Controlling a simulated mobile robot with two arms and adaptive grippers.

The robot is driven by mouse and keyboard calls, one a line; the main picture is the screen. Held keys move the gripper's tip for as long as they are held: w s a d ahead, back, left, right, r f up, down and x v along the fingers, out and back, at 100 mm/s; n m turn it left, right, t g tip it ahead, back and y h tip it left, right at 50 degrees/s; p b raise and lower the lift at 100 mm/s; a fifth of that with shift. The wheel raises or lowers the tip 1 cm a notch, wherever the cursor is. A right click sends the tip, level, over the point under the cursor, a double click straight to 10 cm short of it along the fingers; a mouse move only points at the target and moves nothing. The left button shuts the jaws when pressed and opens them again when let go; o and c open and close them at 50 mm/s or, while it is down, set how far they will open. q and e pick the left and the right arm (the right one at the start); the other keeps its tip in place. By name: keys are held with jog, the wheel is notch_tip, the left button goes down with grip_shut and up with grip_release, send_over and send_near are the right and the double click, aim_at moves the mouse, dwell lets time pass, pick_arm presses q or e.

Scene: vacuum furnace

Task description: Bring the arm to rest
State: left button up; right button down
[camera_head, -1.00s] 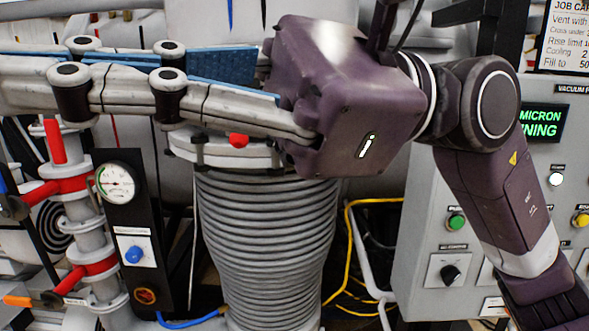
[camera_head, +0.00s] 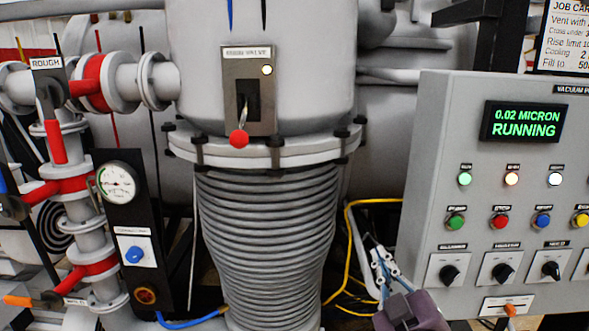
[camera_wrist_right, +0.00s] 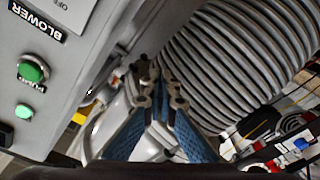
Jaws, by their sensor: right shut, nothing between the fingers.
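My right gripper (camera_head: 384,268) is low in the head view, between the ribbed bellows column and the grey control cabinet. It also shows in the right wrist view (camera_wrist_right: 158,82), where its blue finger pads come together at the tips. It is shut and holds nothing. Only the gripper and a purple wrist part of that arm show at the bottom edge of the head view. My left gripper is in neither view.
The ribbed bellows (camera_head: 268,240) stands left of the gripper. The control cabinet (camera_head: 425,200) with buttons and knobs stands right. A yellow cable (camera_head: 348,235) runs behind. A high-valve lever with a red knob (camera_head: 239,139) hangs above the flange.

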jog(key=s+d+f+m+g, duration=0.1)
jog(key=s+f+g, duration=0.25)
jog(key=f, duration=0.45)
jog(key=s+d+f+m+g+h, duration=0.1)
jog(key=s+f+m+g, duration=0.1)
jog(key=s+f, duration=0.45)
jog(key=s+d+f+m+g, duration=0.1)
jog(key=s+f+g, duration=0.15)
jog(key=f, duration=0.65)
jog(key=s+f+m+g, duration=0.1)
jog(key=s+f+g, duration=0.4)
jog(key=s, duration=0.4)
jog(key=s+f+m+g, duration=0.1)
jog(key=s+f+g, duration=0.1)
jog(key=s+f, duration=0.7)
jog(key=s+f+g, duration=0.2)
jog(key=s+f, duration=0.1)
jog(key=f, duration=2.2)
jog(key=s+d+f, duration=0.2)
jog(key=s+f, duration=0.5)
jog(key=s, duration=0.1)
jog(key=s+d+f, duration=0.1)
jog(key=s+f, duration=0.7)
jog(key=shift+s+d+n+g, duration=0.25)
jog(key=shift+d+n+g, duration=0.05)
jog(key=shift+d+g, duration=0.1)
